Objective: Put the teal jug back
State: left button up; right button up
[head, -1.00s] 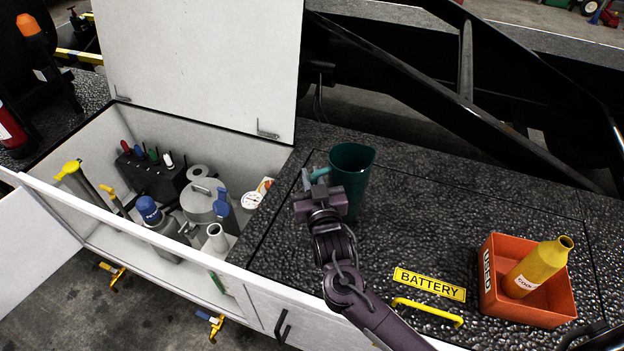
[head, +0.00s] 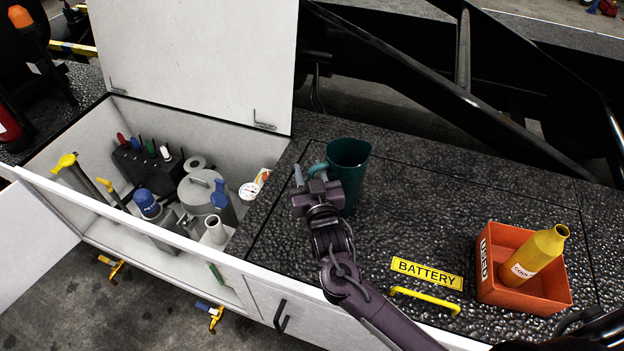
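The teal jug (head: 345,178) stands upright on the dark textured deck, right of the open white compartment. Its handle (head: 317,169) points left, toward my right gripper. My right gripper (head: 310,178) is at the handle, with its fingers apart and one finger left of the handle. It looks open, and I cannot tell whether a finger touches the handle. The jug's lower left side is partly hidden by the gripper. My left gripper is not in view.
The open compartment (head: 262,292) holds a pump, a gauge, valves and yellow-handled levers, with its white lid (head: 200,60) raised behind. An orange USED bin (head: 500,292) with a yellow bottle (head: 535,257) stands at right, near a yellow BATTERY label (head: 427,273) and handle. Deck right of the jug is clear.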

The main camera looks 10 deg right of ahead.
jog(key=s+b, duration=0.2)
jog(key=s, duration=1)
jog(key=shift+a+r, duration=0.15)
jog(key=shift+s, duration=0.1)
